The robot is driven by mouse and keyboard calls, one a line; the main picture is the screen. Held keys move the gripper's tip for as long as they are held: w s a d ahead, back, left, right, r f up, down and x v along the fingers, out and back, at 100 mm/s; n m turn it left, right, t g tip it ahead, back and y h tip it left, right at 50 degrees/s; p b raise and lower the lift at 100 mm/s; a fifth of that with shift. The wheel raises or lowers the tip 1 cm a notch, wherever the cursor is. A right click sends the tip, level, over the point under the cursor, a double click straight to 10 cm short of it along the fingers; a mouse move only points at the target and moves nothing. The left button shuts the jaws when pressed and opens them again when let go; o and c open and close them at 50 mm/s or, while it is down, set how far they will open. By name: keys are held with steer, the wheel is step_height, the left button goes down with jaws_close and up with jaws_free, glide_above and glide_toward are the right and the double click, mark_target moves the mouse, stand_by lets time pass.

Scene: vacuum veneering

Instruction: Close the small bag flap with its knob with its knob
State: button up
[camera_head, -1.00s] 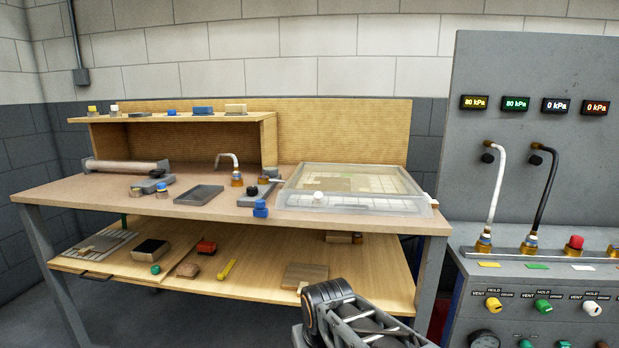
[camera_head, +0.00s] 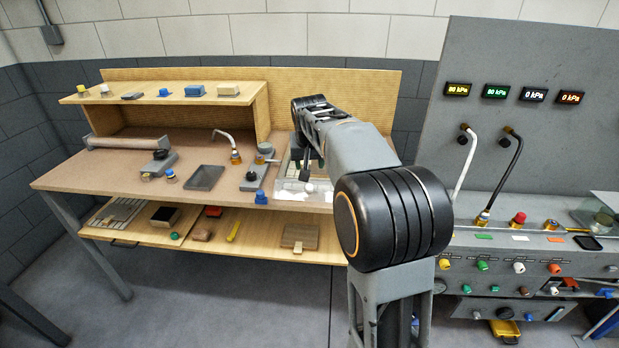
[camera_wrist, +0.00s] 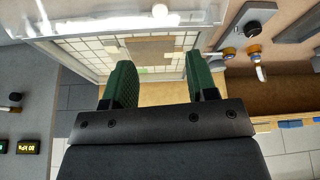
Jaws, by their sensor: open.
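The clear bag (camera_head: 320,205) lies at the right end of the workbench, largely hidden behind my arm. Its flap edge with a white round knob (camera_head: 309,187) is at the front. In the wrist view, the knob (camera_wrist: 160,13) shows at the top centre, and the bag's translucent edge (camera_wrist: 100,24) runs beside it. A gridded sheet and a tan panel (camera_wrist: 140,47) show through the bag. My gripper (camera_wrist: 160,80) is open with green fingers apart and nothing between them, over the bag. The knob is beyond the fingertips. Whether the flap is raised cannot be told.
A hose fitting on a grey block (camera_head: 252,178) stands just left of the bag. A blue knob (camera_head: 262,198) is near the bench's front edge. A grey control panel (camera_head: 530,160) with hoses stands at right. The shelf (camera_head: 190,92) stands behind at left.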

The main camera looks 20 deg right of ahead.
mark_target(309, 189)
steer(key=x, duration=1.3)
steer(key=shift+c, duration=0.3)
steer(key=c, duration=0.9)
steer(key=f+b, duration=0.1)
steer(key=b, duration=0.2)
steer(key=shift+f+t+b, duration=0.1)
steer(key=shift+t+b, duration=0.2)
steer(key=shift+t, duration=0.1)
steer(key=t+b, duration=0.1)
steer(key=b, duration=0.2)
steer(key=t+h+b, duration=0.1)
steer(key=b, duration=0.3)
steer(key=shift+s+a+f+h, duration=0.1)
steer(key=shift+s+f+h, duration=0.05)
steer(key=shift+f+h, duration=0.2)
steer(key=shift+b, duration=0.55)
steer(key=shift+r+t, duration=0.25)
steer(key=shift+t, duration=0.05)
